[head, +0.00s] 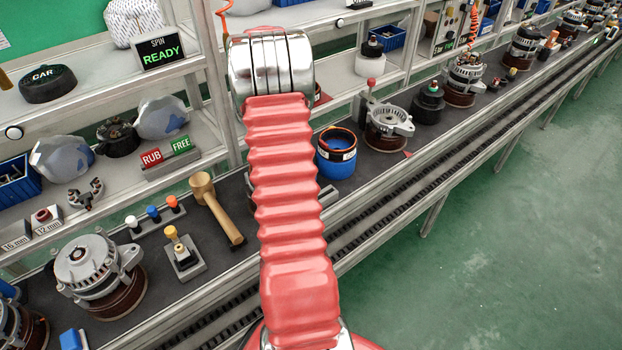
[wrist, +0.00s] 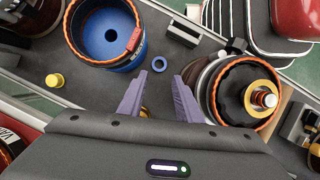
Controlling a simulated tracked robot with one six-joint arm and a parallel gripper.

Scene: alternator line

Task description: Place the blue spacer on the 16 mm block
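Height above the mat is hard to judge. In the head view my arm hides the gripper and the spacer. The 16 mm block (head: 14,242) is at the far left of the head view, on the lower shelf. Its label is small, and no ring shows on it. The 12 mm block (head: 47,226) beside it carries a red ring.
A blue tub (wrist: 98,48) with an orange rim and red tag stands left of the spacer. A dark round part with an orange ring (wrist: 247,95) stands close to the right finger. A yellow piece (wrist: 55,80) lies left. A mallet (head: 215,208) lies on the bench.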

